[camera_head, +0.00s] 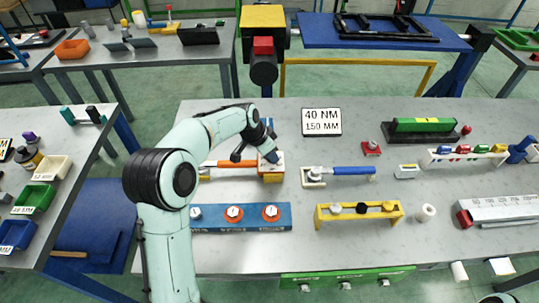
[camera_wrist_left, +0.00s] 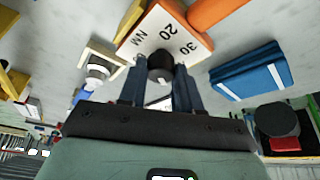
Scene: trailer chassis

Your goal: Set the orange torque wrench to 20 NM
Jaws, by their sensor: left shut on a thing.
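The orange torque wrench (camera_head: 218,163) lies on the grey workbench, with its orange handle pointing left. Its white dial plate (camera_head: 277,157) is at the right end, above a yellow block. In the left wrist view the dial plate (camera_wrist_left: 150,37) shows "20", "30" and "NM", and part of the orange handle (camera_wrist_left: 217,10) shows at the top. My left gripper (camera_head: 269,158) reaches down onto the dial. In the wrist view its fingers (camera_wrist_left: 161,80) are closed around the black knob (camera_wrist_left: 160,66) on the plate. The knob's pointer is not clear. My right gripper does not show.
A sign (camera_head: 321,122) reading "40 NM 150 MM" stands behind. A blue-handled wrench (camera_head: 350,171) lies to the right. A blue block with orange dials (camera_head: 253,223) and a yellow rack (camera_head: 360,217) stand in front. Bench space is free left of the sign.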

